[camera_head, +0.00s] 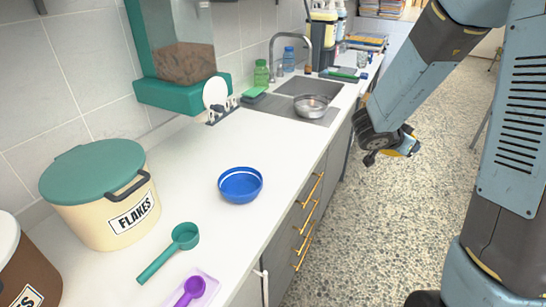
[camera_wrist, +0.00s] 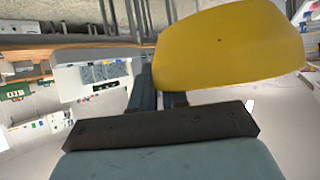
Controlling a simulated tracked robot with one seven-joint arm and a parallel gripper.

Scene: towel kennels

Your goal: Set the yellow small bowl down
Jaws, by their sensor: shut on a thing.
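The yellow small bowl (camera_wrist: 228,45) fills the upper right of the wrist view, held at the fingers of my gripper (camera_wrist: 160,98). In the head view my gripper (camera_head: 388,153) hangs over the floor, to the right of the counter and its drawers. There only a small yellow part of the bowl (camera_head: 414,147) shows past the gripper; the rest is hidden. The gripper is shut on the bowl, and the bowl is clear of any surface. The long white counter (camera_head: 165,195) is on the left.
On the counter stand a blue bowl (camera_head: 240,186), a flakes tub (camera_head: 100,200), a teal scoop (camera_head: 172,248) and a purple scoop (camera_head: 190,292). A metal bowl (camera_head: 311,106) sits by the sink (camera_head: 290,87). Bare counter lies around the blue bowl. The speckled floor (camera_head: 360,230) is open.

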